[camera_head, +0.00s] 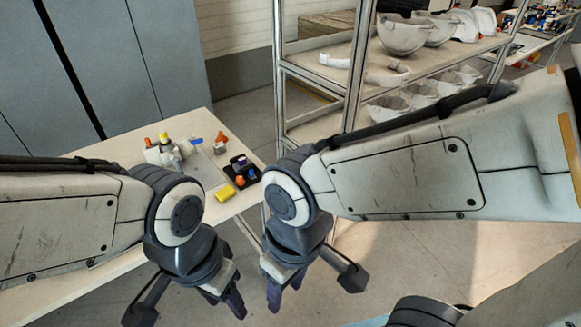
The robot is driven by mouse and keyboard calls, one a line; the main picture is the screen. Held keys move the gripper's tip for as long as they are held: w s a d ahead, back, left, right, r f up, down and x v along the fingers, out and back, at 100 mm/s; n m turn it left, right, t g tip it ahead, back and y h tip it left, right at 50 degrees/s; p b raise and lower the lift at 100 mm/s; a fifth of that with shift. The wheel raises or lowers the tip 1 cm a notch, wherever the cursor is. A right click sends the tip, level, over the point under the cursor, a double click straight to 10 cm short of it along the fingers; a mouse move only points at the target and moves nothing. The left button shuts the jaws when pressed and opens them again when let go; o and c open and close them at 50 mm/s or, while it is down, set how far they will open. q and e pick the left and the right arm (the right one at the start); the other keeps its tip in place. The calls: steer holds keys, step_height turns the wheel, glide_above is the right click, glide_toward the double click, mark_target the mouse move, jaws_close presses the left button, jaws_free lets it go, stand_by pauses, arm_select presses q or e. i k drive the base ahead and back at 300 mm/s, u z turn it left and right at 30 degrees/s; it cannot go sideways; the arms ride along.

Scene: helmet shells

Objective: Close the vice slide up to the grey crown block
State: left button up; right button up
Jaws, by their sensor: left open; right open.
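A small pale grey assembly (163,155), with a yellow part on top and an orange part at its left, stands on the pale table (95,275). It looks like the vice, but the slide and the grey crown block are too small to tell apart. My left gripper (224,303) hangs open and empty in front of the table. My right gripper (286,290) is open and empty to its right, over the floor. Both are well apart from the assembly. My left arm hides part of the table.
On the table, a black tray (229,172) holds small coloured parts. A yellow block (225,192), an orange part (221,139) and a blue part (196,141) lie around it. A metal rack (352,75) with white helmet shells (403,35) stands behind my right arm.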

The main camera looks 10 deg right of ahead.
mark_target(249, 171)
steer(key=z, duration=0.05)
steer(key=k, duration=0.3)
steer(key=u, duration=0.75)
steer(key=i, duration=1)
